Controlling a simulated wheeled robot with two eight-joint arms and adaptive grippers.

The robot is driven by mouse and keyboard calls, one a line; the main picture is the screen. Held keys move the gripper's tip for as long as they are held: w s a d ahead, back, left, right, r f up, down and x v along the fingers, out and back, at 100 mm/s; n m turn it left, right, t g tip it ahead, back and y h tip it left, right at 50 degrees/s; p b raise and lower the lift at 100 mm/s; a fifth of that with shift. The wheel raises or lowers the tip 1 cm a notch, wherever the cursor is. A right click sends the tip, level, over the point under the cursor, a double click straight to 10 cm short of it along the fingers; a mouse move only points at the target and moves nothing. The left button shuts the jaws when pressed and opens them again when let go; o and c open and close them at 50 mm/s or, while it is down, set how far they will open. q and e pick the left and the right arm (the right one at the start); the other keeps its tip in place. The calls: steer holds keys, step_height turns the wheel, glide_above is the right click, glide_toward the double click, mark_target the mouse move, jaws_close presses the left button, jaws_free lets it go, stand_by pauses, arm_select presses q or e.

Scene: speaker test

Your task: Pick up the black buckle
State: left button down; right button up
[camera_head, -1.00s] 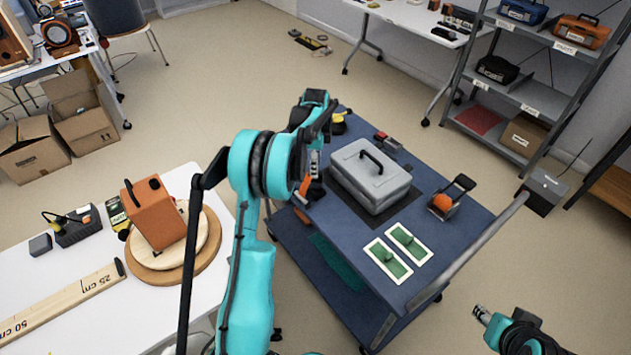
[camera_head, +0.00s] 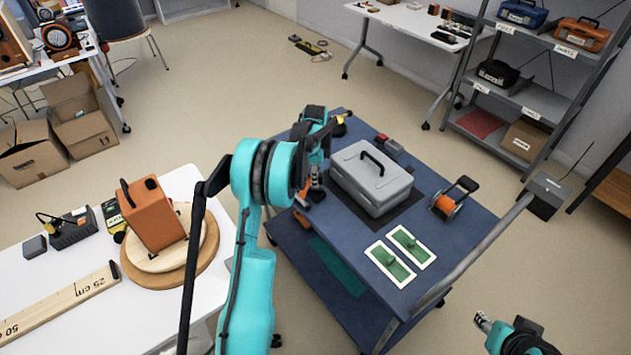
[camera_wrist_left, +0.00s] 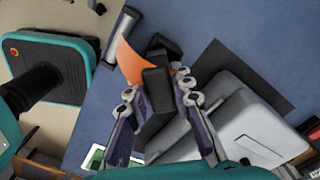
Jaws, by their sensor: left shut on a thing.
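My left gripper (camera_wrist_left: 158,78) is shut on a dark thing, which I take as the black buckle (camera_wrist_left: 163,44). In the left wrist view the buckle is partly hidden by the gripper's fingers, and an orange strip (camera_wrist_left: 128,62) shows beside it. In the head view my left gripper (camera_head: 312,190) is over the left part of the blue cart top (camera_head: 345,238), left of the grey toolbox, and my arm hides much of it. I cannot tell whether the buckle touches the cart top. My right gripper (camera_head: 485,322) is at the lower right, away from the cart; its jaws are unclear.
The grey toolbox (camera_head: 371,182) stands close to my left gripper. An orange reel (camera_head: 446,204) and two green-and-white cards (camera_head: 389,264) lie on the cart. An orange speaker (camera_head: 152,215) on a round wooden board stands on the white table (camera_head: 80,338).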

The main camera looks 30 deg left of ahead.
arm_select(q)
step_height(320, 180, up, 4)
steer(key=shift+r+p, duration=0.25)
steer(key=shift+p, duration=0.9)
steer(key=d+r+p, duration=0.3)
steer(key=d+r, duration=0.3)
steer(key=d, duration=0.5)
steer(key=a+f+m, duration=0.3)
steer(key=a+f+m+p, duration=0.1)
steer(key=a+f+m, duration=0.1)
steer(key=a+m, duration=0.1)
steer(key=a+f+m, duration=0.3)
steer(key=a, duration=0.1)
steer(key=shift+s+a+f, duration=0.2)
steer(key=shift+a+f, duration=0.1)
steer(key=shift+a, duration=0.05)
step_height(320, 180, down, 4)
steer(key=shift+r+b, duration=0.15)
steer(key=shift+b, duration=0.35)
steer(key=shift+a+f, duration=0.1)
steer(key=shift+f, duration=0.1)
steer(key=shift+r, duration=0.1)
